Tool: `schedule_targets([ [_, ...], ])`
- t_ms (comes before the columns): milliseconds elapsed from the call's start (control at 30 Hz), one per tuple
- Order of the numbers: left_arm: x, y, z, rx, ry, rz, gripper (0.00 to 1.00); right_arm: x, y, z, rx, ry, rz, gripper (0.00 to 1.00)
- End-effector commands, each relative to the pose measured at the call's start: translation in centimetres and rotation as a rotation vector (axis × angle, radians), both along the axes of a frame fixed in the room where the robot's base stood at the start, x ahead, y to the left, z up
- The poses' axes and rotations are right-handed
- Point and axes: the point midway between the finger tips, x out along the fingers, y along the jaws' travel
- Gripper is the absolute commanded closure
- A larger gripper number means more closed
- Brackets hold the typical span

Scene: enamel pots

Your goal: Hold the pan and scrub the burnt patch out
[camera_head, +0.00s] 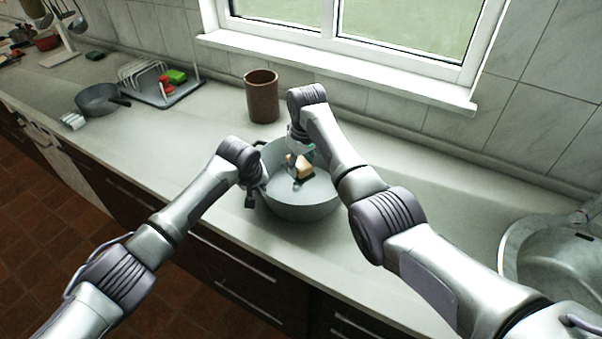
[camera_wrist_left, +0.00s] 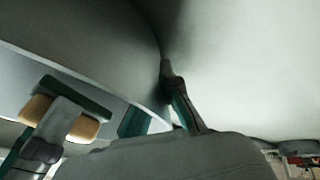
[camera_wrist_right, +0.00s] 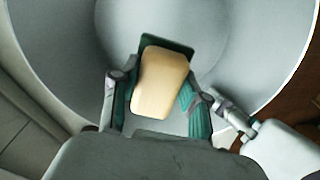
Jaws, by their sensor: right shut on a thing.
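The pan (camera_head: 291,211) is a round grey pot on the counter, with its inside facing up. My right gripper (camera_wrist_right: 156,98) is inside the pan, shut on a tan sponge (camera_wrist_right: 160,82) with a dark green pad; the sponge also shows in the head view (camera_head: 302,167). The pad is low over the pan floor; I cannot tell whether it touches. My left gripper (camera_head: 256,190) is at the pan's left rim. In the left wrist view its fingers stand on either side of the pan wall (camera_wrist_left: 90,40); whether they clamp it is unclear. No burnt patch is visible; the sponge covers part of the floor.
A brown cup (camera_head: 262,98) stands behind the pan near the wall. A rack tray (camera_head: 180,94) with red and green items and a smaller grey pan (camera_head: 97,100) are at the left. A sink (camera_head: 560,250) is at the right. Counter right of the pan is clear.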

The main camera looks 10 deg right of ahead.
Motion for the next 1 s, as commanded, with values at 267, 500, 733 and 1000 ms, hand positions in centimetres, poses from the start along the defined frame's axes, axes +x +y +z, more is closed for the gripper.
schedule_targets([
  [267,0.0,0.0,0.0,0.0,0.001,0.0,1.0,0.1,0.0,3.5,0.001,-0.003,0.0,0.83],
  [500,0.0,0.0,0.0,0.0,0.0,0.0,1.0,0.0,0.0,5.7,0.001,-0.002,-0.001,0.83],
  [733,0.0,0.0,0.0,0.0,0.0,0.0,1.0,0.0,0.0,5.9,0.001,-0.001,-0.001,0.83],
  [1000,0.0,0.0,0.0,0.0,0.0,0.0,1.0,0.1,-1.8,5.8,-0.001,-0.001,-0.005,0.83],
])
